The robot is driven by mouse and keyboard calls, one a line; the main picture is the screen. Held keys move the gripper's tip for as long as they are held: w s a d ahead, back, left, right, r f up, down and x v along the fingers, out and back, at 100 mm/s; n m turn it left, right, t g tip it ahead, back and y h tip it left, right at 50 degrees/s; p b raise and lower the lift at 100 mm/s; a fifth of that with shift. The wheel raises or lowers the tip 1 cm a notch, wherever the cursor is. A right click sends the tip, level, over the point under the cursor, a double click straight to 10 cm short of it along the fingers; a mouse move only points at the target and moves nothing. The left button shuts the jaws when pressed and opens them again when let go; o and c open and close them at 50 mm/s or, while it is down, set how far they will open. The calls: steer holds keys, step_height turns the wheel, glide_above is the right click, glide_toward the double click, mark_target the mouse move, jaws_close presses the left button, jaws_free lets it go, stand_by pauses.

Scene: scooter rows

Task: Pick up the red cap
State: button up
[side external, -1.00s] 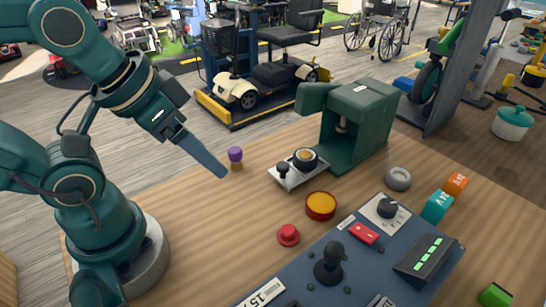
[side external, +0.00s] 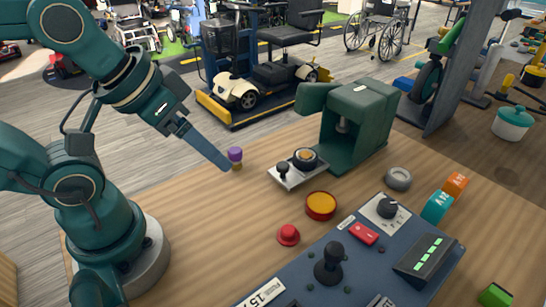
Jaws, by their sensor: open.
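The red cap (side external: 288,235) is a small round red piece with a raised knob. It sits on the wooden table in front of the yellow button, near the edge of the blue panel. My gripper (side external: 226,166) is up and to the left of it, pointing down to the right, clear of the cap. Its fingers overlap edge-on in this view, so the gap between them is hidden. The fingertips show beside a small purple-topped knob (side external: 235,155); I cannot tell if they touch it.
A yellow button with a red rim (side external: 321,206) is right of the cap. A blue control panel (side external: 300,278) with a joystick (side external: 329,264) lies in front. A green press (side external: 358,125) and a metal plate with knobs (side external: 287,178) stand behind. The table left of the cap is clear.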

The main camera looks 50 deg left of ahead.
steer(key=w+d+n, duration=0.1)
steer(key=w, duration=0.3)
steer(key=m+g, duration=0.2)
steer(key=g, duration=0.3)
glide_above(289, 230)
steer(key=f, duration=1.1)
steer(key=shift+s+a, duration=0.1)
steer(key=shift+s, duration=0.25)
steer(key=shift+w+f, duration=0.15)
steer(key=shift+f, duration=1.05)
steer(key=shift+w+f, duration=0.1)
steer(key=shift+f, duration=1.05)
jaws_close()
